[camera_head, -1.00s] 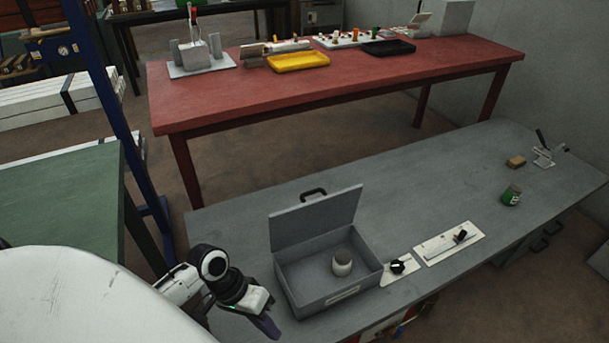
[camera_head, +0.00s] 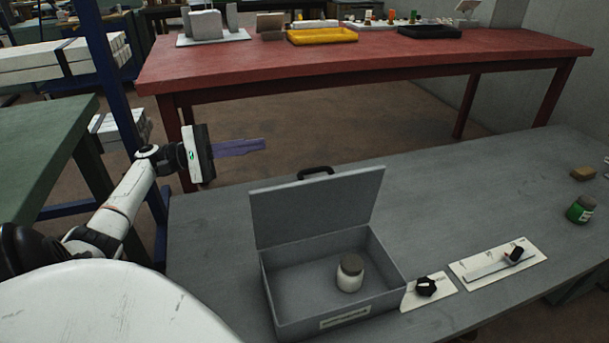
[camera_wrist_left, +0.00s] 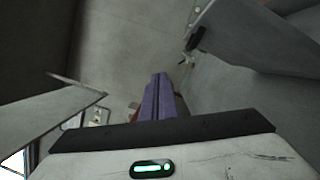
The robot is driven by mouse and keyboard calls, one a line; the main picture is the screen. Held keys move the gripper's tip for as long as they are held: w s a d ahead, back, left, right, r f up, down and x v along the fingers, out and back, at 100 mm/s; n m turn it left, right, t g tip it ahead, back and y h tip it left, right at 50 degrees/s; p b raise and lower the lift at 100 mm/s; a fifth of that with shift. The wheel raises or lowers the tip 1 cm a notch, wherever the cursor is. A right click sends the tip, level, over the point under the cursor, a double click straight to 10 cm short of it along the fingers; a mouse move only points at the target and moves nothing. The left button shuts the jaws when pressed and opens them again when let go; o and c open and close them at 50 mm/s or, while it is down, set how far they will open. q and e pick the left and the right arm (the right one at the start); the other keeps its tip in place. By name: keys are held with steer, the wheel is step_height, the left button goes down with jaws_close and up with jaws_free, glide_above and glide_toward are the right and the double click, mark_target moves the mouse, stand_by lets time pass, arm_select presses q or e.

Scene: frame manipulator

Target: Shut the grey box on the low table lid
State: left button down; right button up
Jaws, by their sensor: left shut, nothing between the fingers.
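The grey box (camera_head: 335,313) stands on the low grey table (camera_head: 440,190) with its lid (camera_head: 315,212) raised, leaning slightly back. A black handle (camera_head: 315,172) sits on the lid's upper edge. A white jar with a dull cap (camera_head: 350,274) stands inside the box. My left gripper (camera_head: 264,145) is shut and empty, its purple fingers pointing right. In the head view it appears above and left of the lid, apart from it. In the left wrist view the shut fingers (camera_wrist_left: 158,80) show, with a grey panel and dark handle, apparently the lid (camera_wrist_left: 250,38), at upper right.
A black-knobbed plate (camera_head: 426,287) and a slider plate (camera_head: 498,262) lie right of the box. A green jar (camera_head: 580,209) and a brown block (camera_head: 583,173) are farther right. A red table (camera_head: 360,67) stands behind. A blue post (camera_head: 112,80) rises at left.

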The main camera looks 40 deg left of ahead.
arm_select(q)
step_height(320, 180, down, 8)
steer(key=b, duration=0.5)
steer(key=w+d+r+b, duration=0.1)
steer(key=w+d+r, duration=0.1)
steer(key=w+d, duration=0.4)
steer(key=shift+d+r, duration=0.4)
steer(key=shift+d, duration=1.45)
arm_select(e)
steer(key=shift+n+y, duration=0.3)
steer(key=shift+y, duration=0.2)
steer(key=shift+w+a+f, duration=0.1)
steer(key=shift+a+f, duration=0.25)
steer(key=shift+f, duration=0.35)
steer(key=shift+a+f, duration=0.35)
steer(key=shift+f, duration=0.35)
steer(key=shift+w+a+f, duration=0.1)
steer(key=shift+a+f, duration=0.25)
steer(key=shift+f, duration=0.35)
arm_select(q)
steer(key=shift+w, duration=0.1)
steer(key=shift+d, duration=0.1)
